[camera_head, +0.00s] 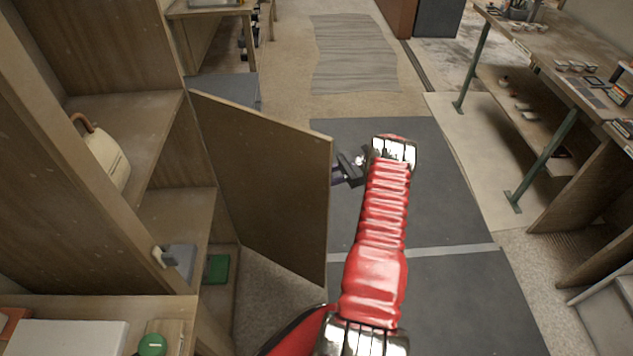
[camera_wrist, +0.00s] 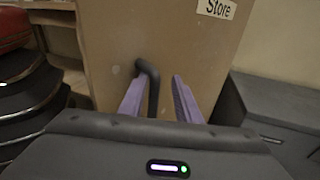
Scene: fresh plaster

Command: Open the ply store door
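The ply store door (camera_head: 265,180) is a brown panel standing swung out from the shelf unit at left in the head view.
The open shelf unit (camera_head: 160,205) holds a cream container (camera_head: 100,152), a grey box (camera_head: 179,260) and a green box (camera_head: 217,268). A workbench (camera_head: 560,60) stands at right. Dark floor mats (camera_head: 440,290) lie clear between them. A dark cabinet (camera_wrist: 275,110) is right of the door.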

